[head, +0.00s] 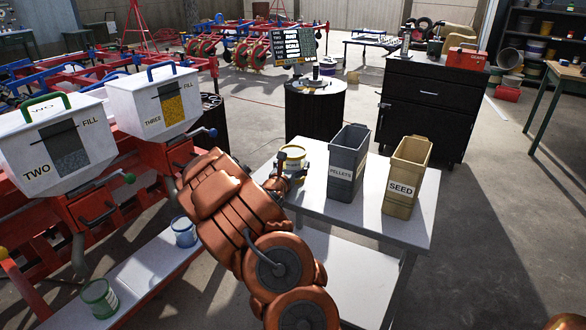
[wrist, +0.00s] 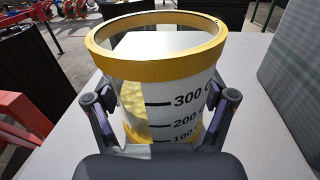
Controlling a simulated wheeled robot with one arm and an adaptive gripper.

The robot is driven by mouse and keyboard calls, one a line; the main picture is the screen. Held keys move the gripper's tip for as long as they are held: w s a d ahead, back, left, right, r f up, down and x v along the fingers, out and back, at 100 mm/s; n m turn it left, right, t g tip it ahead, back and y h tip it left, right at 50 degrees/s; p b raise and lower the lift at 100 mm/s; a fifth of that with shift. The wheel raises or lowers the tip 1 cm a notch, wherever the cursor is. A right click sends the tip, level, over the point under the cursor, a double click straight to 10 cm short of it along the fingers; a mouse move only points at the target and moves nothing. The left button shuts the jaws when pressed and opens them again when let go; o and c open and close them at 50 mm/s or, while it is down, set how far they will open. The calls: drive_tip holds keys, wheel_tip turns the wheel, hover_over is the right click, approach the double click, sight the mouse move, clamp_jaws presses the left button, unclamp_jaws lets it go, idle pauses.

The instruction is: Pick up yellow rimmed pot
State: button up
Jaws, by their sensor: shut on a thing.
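The yellow rimmed pot (wrist: 180,95) stands upright between the fingers of my gripper (wrist: 162,100) in the wrist view. It has a yellow rim, a yellow lower band and black marks for 100, 200 and 300. Some yellow material shows low inside it. My gripper is shut on its sides, one finger at the left and one at the right. In the head view the pot (head: 293,158) is at the back left of the white table (head: 405,228), with my gripper (head: 284,178) against it. I cannot tell whether its base touches the table.
A grey PELLETS bin (head: 347,165) and a tan SEED bin (head: 406,178) stand right of the pot. Hoppers TWO (head: 43,145) and THREE (head: 152,100) are at the left. Blue-rimmed (head: 184,231) and green-rimmed (head: 100,298) pots stand on the low shelf (head: 140,272).

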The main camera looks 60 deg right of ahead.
sight(296, 149)
drive_tip(key=shift+c, duration=0.5)
drive_tip(key=shift+r, duration=0.1)
wheel_tip(296, 149, up, 3)
drive_tip(key=shift+r+p, duration=0.15)
drive_tip(key=shift+p, duration=0.2)
drive_tip(key=shift+w+a+r, duration=0.15)
drive_tip(key=shift+a, duration=0.1)
drive_tip(key=w+a, duration=0.3)
drive_tip(key=a, duration=0.4)
drive_tip(key=w+a+r+p, duration=0.1)
drive_tip(key=w+a, duration=0.1)
drive_tip(key=a, duration=0.5)
drive_tip(key=shift+w+a+r, duration=0.15)
drive_tip(key=shift+w+a, duration=0.05)
drive_tip(key=shift+w, duration=0.2)
